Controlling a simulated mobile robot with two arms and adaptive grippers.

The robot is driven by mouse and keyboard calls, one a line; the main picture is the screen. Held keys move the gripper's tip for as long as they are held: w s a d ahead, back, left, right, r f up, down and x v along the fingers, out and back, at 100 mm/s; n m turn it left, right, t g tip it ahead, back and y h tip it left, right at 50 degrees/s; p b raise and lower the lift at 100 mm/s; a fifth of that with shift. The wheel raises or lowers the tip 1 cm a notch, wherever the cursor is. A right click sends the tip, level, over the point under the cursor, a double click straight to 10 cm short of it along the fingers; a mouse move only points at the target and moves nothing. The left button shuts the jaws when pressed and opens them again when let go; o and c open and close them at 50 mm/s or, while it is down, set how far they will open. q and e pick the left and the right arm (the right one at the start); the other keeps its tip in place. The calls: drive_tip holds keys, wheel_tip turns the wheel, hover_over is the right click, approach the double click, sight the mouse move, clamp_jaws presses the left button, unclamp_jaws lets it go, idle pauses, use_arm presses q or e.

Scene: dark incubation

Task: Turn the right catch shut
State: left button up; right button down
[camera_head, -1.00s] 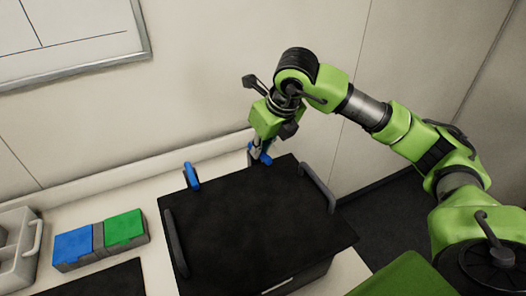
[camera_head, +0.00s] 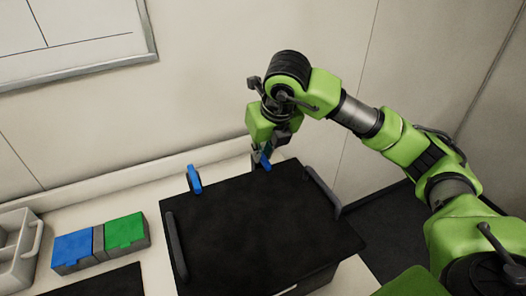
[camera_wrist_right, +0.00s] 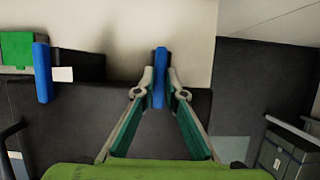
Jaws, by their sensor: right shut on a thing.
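The black box (camera_head: 255,225) stands on the white counter with its dark lid on. The right catch (camera_head: 265,162) is a blue lever at the back edge of the box, partly hidden by my right gripper (camera_head: 262,155). In the right wrist view the fingertips (camera_wrist_right: 160,88) are closed on both sides of the blue right catch (camera_wrist_right: 159,65), which lies lengthwise between them. The left catch (camera_head: 194,179), also blue, is at the back left of the box and points roughly the same way. It also shows in the right wrist view (camera_wrist_right: 42,72). My left gripper is not seen.
Dark handles stand along the left (camera_head: 176,246) and right (camera_head: 322,192) sides of the lid. A blue box (camera_head: 73,247) and a green box (camera_head: 125,230) sit left of the black box, with a pale caddy (camera_head: 22,240) beyond. The wall is close behind.

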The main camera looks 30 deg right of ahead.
drive_tip(key=c, duration=2.1)
unclamp_jaws()
drive_tip(key=shift+r, duration=0.1)
drive_tip(key=v, duration=1.2)
